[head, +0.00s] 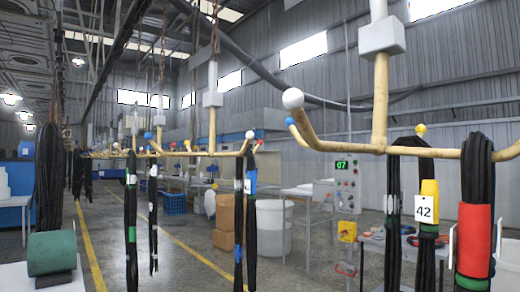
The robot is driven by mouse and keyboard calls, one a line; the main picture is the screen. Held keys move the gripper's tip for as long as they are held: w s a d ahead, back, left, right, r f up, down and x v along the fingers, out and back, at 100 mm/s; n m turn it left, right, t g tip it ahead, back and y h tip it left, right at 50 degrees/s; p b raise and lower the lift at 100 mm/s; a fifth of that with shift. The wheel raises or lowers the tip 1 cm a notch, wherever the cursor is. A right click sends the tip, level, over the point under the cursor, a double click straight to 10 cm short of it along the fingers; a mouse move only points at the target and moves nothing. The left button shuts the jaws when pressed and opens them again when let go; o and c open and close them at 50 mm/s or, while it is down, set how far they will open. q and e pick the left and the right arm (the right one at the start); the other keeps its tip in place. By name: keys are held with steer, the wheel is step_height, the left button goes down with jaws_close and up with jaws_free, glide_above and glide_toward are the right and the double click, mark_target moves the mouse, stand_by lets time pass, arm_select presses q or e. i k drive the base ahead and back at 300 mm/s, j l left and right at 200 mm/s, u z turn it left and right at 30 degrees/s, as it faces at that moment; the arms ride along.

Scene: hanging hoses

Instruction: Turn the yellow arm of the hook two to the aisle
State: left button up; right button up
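Cream-yellow hooks hang in a line from overhead. The nearest hook (380,100) hangs at the right below a white box. Its left side has a white ball tip (292,98) and a blue ball tip (289,121). A yellow ball tip (420,129) shows right of its post, above hoses. A second hook (212,130) hangs farther back, with a white ball tip (249,134) at its right and a blue ball tip (148,135) at its left. I cannot tell its yellow tip for sure. No hook number is readable. Neither gripper is in view.
Black hoses (394,210) hang from the near hook, one bundle tagged 42, another with a red sleeve (474,240). Hoses (250,220) also hang from the second hook. A yellow-lined aisle (140,245) runs back at the left. A green roll (52,252) sits lower left.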

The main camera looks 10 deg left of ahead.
mark_target(249, 135)
steer(key=i+j+z, duration=0.15)
steer(key=j+z, duration=0.25)
steer(key=i+j+z, duration=0.15)
steer(key=j+z, duration=0.25)
steer(key=i+j+z, duration=0.15)
steer(key=j, duration=0.2)
steer(key=j+z, duration=0.15)
steer(key=j, duration=0.25)
steer(key=j+z, duration=0.15)
steer(key=j, duration=0.7)
steer(key=i, duration=0.05)
